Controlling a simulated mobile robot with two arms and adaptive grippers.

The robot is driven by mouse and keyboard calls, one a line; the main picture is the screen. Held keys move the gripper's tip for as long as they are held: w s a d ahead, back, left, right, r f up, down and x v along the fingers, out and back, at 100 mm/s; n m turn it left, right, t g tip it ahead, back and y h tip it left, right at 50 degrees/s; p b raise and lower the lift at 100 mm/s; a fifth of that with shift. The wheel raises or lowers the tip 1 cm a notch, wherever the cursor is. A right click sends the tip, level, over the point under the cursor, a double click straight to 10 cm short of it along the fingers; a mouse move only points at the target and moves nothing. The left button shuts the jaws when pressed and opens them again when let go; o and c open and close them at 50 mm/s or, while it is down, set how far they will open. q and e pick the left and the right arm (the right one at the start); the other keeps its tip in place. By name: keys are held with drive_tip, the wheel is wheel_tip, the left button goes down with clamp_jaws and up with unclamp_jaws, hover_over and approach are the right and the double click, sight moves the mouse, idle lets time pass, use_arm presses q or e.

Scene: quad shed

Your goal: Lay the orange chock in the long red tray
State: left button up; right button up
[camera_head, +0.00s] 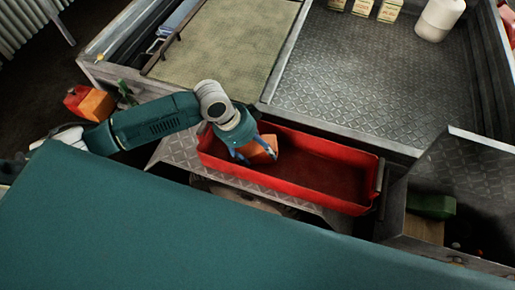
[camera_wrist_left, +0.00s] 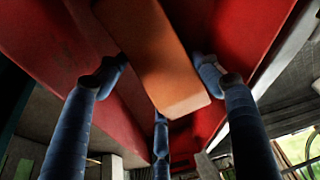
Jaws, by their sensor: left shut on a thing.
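The orange chock (camera_head: 262,146) is held in my left gripper (camera_head: 255,155), at the left end of the long red tray (camera_head: 325,175). The blue fingers are shut around the chock. In the left wrist view, the orange chock (camera_wrist_left: 155,55) sits between the blue fingers of the left gripper (camera_wrist_left: 160,85), with the tray's red surfaces (camera_wrist_left: 50,40) behind it. I cannot tell whether the chock touches the tray floor. The rest of the tray, to the right, looks empty. My right gripper is not in view.
The tray rests on a metal tread-plate ledge (camera_head: 182,152). Behind it are a bed with a beige mat (camera_head: 225,45) and a tread-plate floor (camera_head: 365,75) with small boxes (camera_head: 389,10) and a white bottle (camera_head: 438,18). A green object (camera_head: 432,206) lies at right; a red-and-orange item (camera_head: 96,104) stands at left.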

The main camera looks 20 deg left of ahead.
sight(244, 153)
use_arm(q)
drive_tip(key=o, duration=1.4)
drive_tip(key=shift+o, duration=0.2)
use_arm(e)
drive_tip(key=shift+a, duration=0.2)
use_arm(q)
drive_tip(key=v, duration=1.2)
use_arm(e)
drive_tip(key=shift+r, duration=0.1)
use_arm(q)
drive_tip(key=shift+r, duration=0.1)
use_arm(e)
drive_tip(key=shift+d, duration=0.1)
use_arm(q)
drive_tip(key=shift+s, duration=0.1)
